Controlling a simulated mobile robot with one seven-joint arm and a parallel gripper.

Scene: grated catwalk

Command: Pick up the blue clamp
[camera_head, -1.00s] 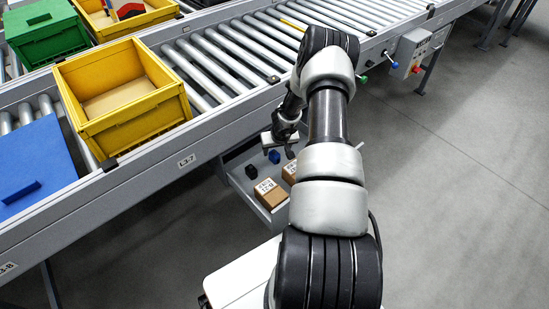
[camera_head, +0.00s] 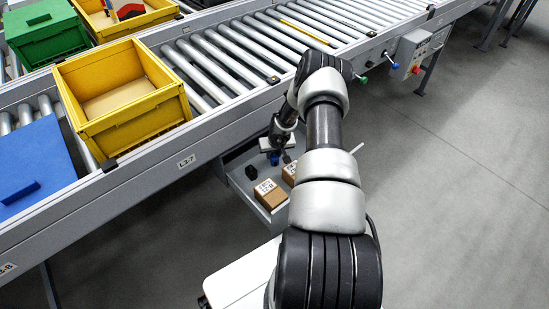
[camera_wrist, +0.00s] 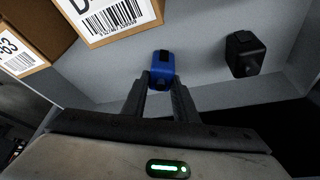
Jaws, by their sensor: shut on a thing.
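The blue clamp (camera_wrist: 162,64) is a small blue block in the grey open drawer or tray under the conveyor. In the wrist view its near end is between the fingertips of my gripper (camera_wrist: 162,82), which is shut on it. In the head view a bit of the blue clamp (camera_head: 274,158) shows just below my gripper (camera_head: 279,153), partly hidden by it. I cannot tell whether the clamp still touches the tray floor.
A black block (camera_wrist: 243,54) stands right of the clamp in the wrist view. Cardboard boxes with labels (camera_head: 270,194) lie in the same tray (camera_head: 239,186). The conveyor (camera_head: 232,62) carries an open yellow crate (camera_head: 150,118) and runs close above the tray.

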